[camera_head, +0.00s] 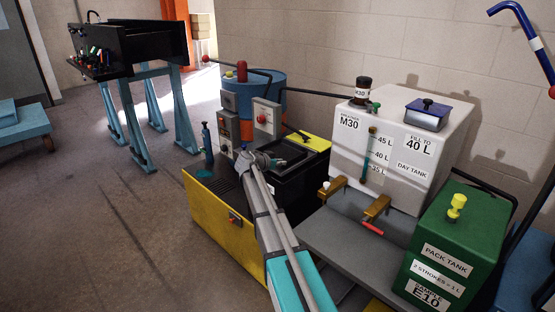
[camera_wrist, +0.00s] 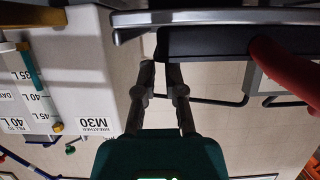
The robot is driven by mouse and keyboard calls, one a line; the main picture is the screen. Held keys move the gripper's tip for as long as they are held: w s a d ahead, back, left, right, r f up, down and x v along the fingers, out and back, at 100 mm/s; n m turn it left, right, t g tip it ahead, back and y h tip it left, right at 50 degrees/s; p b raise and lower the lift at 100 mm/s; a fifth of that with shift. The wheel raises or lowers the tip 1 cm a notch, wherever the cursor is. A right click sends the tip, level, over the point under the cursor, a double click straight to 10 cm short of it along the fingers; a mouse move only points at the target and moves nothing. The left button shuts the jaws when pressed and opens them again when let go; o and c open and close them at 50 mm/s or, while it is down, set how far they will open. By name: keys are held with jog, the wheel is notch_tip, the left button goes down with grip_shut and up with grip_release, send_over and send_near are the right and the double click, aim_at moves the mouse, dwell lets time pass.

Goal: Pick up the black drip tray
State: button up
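The black drip tray (camera_head: 290,153) appears as a dark, open-topped shape on the black and yellow machine. In the wrist view, a dark slab (camera_wrist: 210,42), probably the tray's edge, lies just beyond the fingertips. My gripper (camera_head: 268,160) is at the near left side of the tray in the head view. In the wrist view my gripper (camera_wrist: 160,68) shows two fingers with a gap between them, so it is open. Its right fingertip is close to the slab's left end. I cannot tell whether they touch. My arm hides part of the machine and the tray's near side.
The white day tank (camera_head: 400,145) stands right of the machine, with brass taps (camera_head: 376,208) at its front. A green pack tank (camera_head: 455,240) is at the lower right. A blue drum (camera_head: 263,90) stands behind. A red part (camera_wrist: 285,72) is close on the right in the wrist view.

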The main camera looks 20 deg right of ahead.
aim_at(289, 162)
jog(key=shift+d, duration=0.15)
jog(key=shift+b+x, duration=0.9)
jog(key=shift+x, duration=1.65)
jog(key=shift+r, duration=0.1)
grip_shut()
jog(key=shift+r, duration=0.15)
